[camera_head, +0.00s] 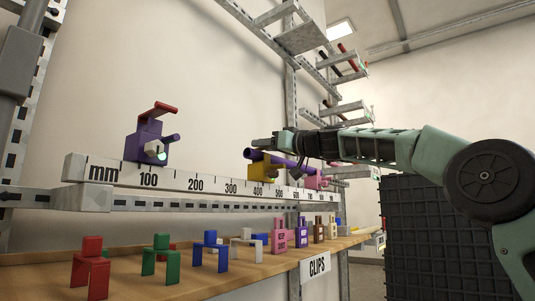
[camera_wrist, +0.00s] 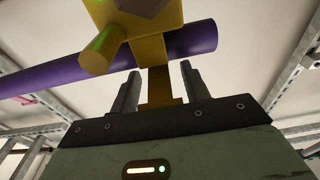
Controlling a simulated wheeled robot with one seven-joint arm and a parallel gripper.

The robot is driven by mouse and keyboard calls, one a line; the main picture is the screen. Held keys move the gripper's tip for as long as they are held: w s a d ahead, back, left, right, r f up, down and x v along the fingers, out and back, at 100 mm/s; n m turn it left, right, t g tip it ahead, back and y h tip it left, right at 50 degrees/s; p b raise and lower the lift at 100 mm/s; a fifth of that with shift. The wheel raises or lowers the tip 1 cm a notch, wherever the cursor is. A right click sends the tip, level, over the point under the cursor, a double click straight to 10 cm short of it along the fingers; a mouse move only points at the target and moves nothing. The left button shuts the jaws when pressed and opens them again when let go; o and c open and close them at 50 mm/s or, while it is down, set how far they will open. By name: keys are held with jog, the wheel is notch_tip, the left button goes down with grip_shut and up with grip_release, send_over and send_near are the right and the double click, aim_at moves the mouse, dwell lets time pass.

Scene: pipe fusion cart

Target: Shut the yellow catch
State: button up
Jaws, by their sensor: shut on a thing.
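The yellow catch (camera_wrist: 160,86) is a narrow yellow bar on a yellow clamp body (camera_wrist: 152,18). My gripper (camera_wrist: 161,90) is shut on this bar, with one grey finger on each side of it. A purple pipe (camera_wrist: 195,40) runs across behind the bar at the clamp. In the head view the yellow clamp (camera_head: 263,172) sits on the ruler rail with the purple pipe (camera_head: 268,157) at its top. My gripper (camera_head: 268,146) reaches in from the right, just above the clamp. The catch itself is hidden there by my gripper.
The ruler rail (camera_head: 215,187) carries a purple clamp (camera_head: 146,148) with a raised red lever at left and a pink clamp (camera_head: 315,180) at right. Several coloured clips stand on the wooden shelf (camera_head: 190,279) below. A dark ribbed crate (camera_head: 435,240) stands at right.

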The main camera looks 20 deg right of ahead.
dwell(0.3)
jog(key=o, duration=1.3)
jog(key=shift+o, duration=0.2)
jog(key=shift+d, duration=0.1)
jog(key=b+v, duration=0.7)
jog(key=v, duration=1)
jog(key=shift+s+f, duration=0.15)
jog(key=shift+s, duration=0.05)
